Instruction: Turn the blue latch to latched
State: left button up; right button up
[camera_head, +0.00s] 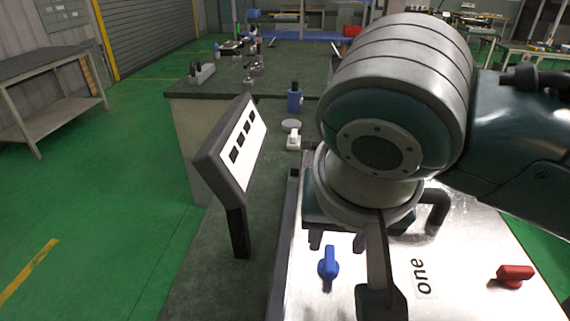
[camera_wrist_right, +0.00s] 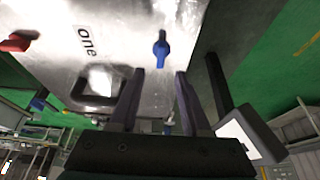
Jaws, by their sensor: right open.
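The blue latch (camera_head: 329,265) stands on the shiny metal panel (camera_head: 455,240), left of the printed word "one". It also shows in the right wrist view (camera_wrist_right: 160,48), beyond the fingertips and roughly centred between them. My right gripper (camera_wrist_right: 160,76) is open and empty, with its two fingers apart and a gap between them and the latch. In the head view one of its fingers (camera_head: 377,270) hangs just right of the latch, and my wrist covers the far part of the panel. My left gripper is out of view.
A red latch (camera_head: 515,274) sits at the panel's right side. A tilted display board (camera_head: 232,145) on a dark post stands left of the panel. A black handle (camera_head: 436,208) rises beside my wrist. A blue item (camera_head: 294,100) stands farther back on the workbench.

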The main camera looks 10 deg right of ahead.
aim_at(330, 258)
jog(key=b+x, duration=0.1)
jog(key=x, duration=0.5)
jog(key=shift+f, duration=0.3)
jog(key=shift+a, duration=0.1)
jog(key=shift+c, duration=0.2)
grip_shut()
